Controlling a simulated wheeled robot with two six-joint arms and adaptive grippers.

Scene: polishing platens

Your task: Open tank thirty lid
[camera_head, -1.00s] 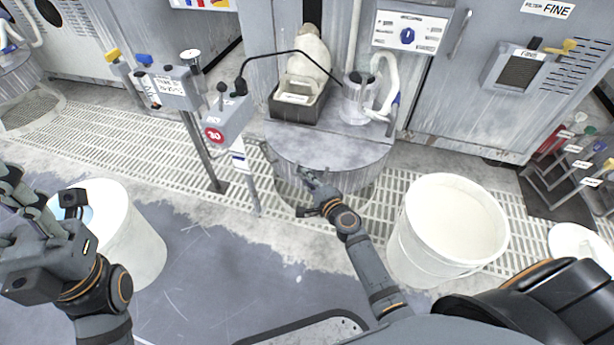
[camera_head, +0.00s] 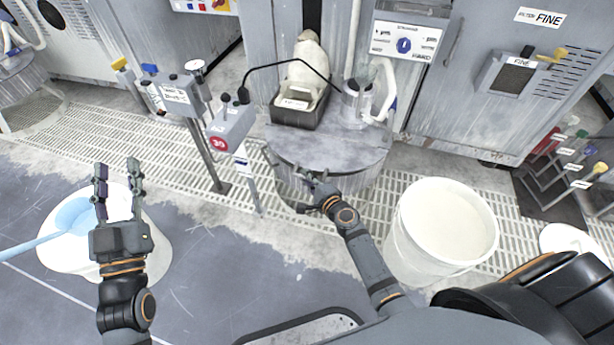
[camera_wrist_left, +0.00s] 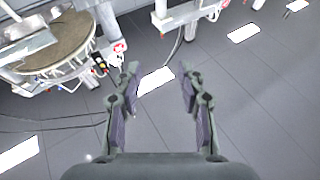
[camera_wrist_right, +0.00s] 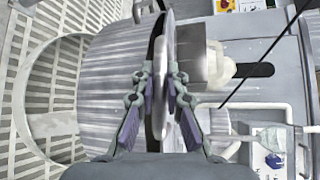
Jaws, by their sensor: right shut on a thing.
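Tank thirty (camera_head: 352,180) is a grey metal drum in the middle of the head view, beside a post box with a red round "30" sign (camera_head: 219,144). Its flat grey lid (camera_head: 350,155) is on top. My right gripper (camera_head: 308,178) is at the lid's front edge. In the right wrist view, my right gripper (camera_wrist_right: 160,75) is shut on the thin edge of the lid (camera_wrist_right: 170,50), with a dark strip beside it. My left gripper (camera_head: 118,168) is open and empty, fingers up, in front of the left white bucket.
A white bucket (camera_head: 440,235) is at right. The left bucket (camera_head: 60,255) holds a light blue scoop (camera_head: 75,215). Grating surrounds the tank.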

